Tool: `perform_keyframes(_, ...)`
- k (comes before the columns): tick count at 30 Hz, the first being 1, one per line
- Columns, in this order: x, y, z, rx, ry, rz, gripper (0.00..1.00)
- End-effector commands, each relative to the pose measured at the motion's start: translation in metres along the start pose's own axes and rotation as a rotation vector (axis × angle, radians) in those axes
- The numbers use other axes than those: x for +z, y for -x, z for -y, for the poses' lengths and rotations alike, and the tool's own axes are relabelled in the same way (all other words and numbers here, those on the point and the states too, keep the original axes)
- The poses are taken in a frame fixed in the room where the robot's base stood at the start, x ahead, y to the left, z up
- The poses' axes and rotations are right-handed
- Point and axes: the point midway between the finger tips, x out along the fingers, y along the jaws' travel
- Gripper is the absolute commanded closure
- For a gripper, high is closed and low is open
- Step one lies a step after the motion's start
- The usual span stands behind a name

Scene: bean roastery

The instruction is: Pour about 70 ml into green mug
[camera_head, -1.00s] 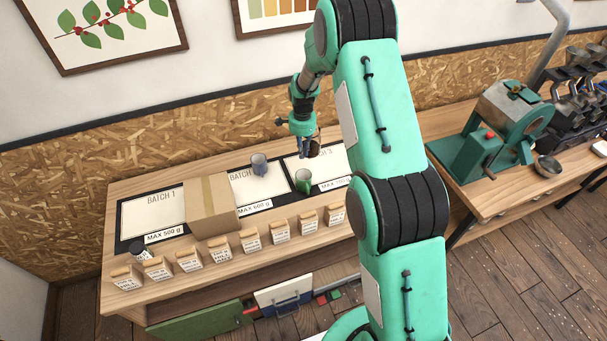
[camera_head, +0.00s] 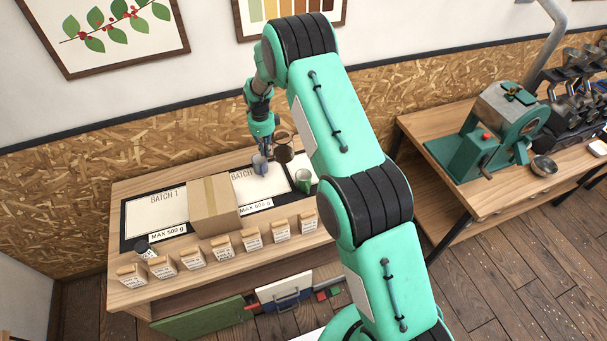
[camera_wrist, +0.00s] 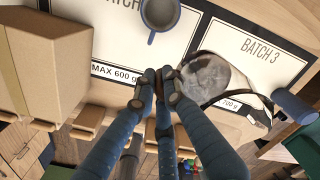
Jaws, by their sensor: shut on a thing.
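The green mug (camera_head: 303,181) stands near the front of the board, at its right, partly beside my arm in the head view. I cannot make it out surely in the wrist view. My gripper (camera_head: 265,150) is shut on a dark, glassy jug (camera_head: 283,149), held above the board, behind and left of the green mug. In the wrist view the jug (camera_wrist: 208,75) is to the right of my gripper's closed fingers (camera_wrist: 160,88). It looks see-through with a pale rim; its fill level is unclear. A grey-blue mug (camera_head: 260,166) stands close below the gripper, also in the wrist view (camera_wrist: 160,14).
A cardboard box (camera_head: 213,203) stands left of the mugs. Several small labelled packets (camera_head: 222,248) line the front edge. The Batch 1 field (camera_head: 155,208) is bare. A green roaster (camera_head: 490,140) stands on the right table.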

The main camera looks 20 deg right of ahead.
Motion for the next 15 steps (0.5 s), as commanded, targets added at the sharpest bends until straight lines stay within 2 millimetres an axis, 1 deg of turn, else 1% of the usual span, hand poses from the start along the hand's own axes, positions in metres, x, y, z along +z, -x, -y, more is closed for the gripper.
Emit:
perform_keyframes(1, 0.008, 0.002, -0.001, -0.002, -0.029, 0.001, 1.0)
perform_keyframes(3, 0.017, 0.002, -0.004, -0.002, -0.073, 0.0, 1.0)
perform_keyframes(12, 0.043, 0.0, -0.01, -0.003, -0.209, -0.001, 1.0)
perform_keyframes(15, 0.041, -0.016, -0.01, -0.001, -0.206, -0.003, 1.0)
